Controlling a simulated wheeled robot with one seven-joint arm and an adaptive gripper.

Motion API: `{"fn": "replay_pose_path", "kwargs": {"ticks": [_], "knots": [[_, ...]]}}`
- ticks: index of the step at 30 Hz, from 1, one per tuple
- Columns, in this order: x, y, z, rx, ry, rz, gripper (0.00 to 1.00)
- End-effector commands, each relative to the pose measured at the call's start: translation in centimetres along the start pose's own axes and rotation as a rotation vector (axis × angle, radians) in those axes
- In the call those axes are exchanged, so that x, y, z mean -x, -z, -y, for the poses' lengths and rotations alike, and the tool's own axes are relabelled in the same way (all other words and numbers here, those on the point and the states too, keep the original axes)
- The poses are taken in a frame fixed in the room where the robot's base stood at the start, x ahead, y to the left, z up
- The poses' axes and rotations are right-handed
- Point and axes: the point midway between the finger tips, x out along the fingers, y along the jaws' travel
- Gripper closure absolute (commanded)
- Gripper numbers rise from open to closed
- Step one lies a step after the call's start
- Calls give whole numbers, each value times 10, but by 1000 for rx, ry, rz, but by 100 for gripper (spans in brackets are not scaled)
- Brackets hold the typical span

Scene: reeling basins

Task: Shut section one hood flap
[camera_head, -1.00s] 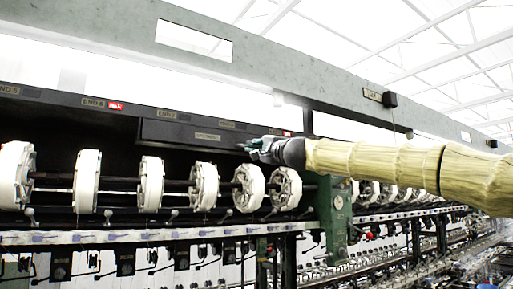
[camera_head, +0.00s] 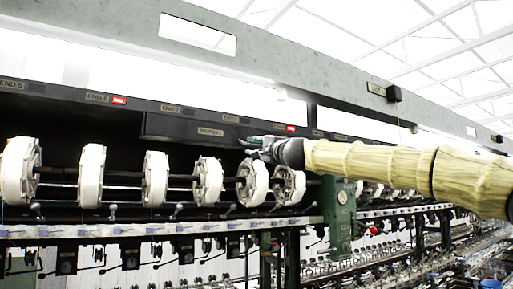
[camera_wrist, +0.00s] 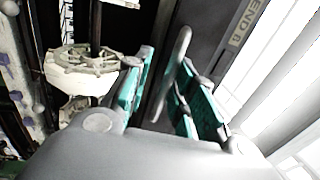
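The section one hood flap (camera_head: 175,128) is a long dark panel with a small label plate, below the dark rail at the machine's upper front. It slants out over the dark opening above the reels; its exact angle is hard to tell. My gripper (camera_head: 258,147) is at the flap's lower right part, reaching in from the right. In the wrist view my gripper (camera_wrist: 162,88) has its two teal-padded fingers apart. A grey rounded bar, seemingly a handle (camera_wrist: 180,48), shows between them, with gaps visible; I cannot tell whether a finger touches it.
White reels (camera_head: 155,180) on a dark shaft sit just below the flap. A green post (camera_head: 338,210) stands right of them. A grey overhead beam (camera_head: 300,75) runs above. The dark rail carries end labels and red indicators (camera_head: 119,100).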

Motion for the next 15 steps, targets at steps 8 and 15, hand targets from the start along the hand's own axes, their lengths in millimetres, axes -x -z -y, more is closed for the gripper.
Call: {"fn": "replay_pose_path", "kwargs": {"ticks": [8, 15], "knots": [[15, 1, 0, 2, 3, -1, 75], [42, 1, 0, 2, 3, -1, 75]]}}
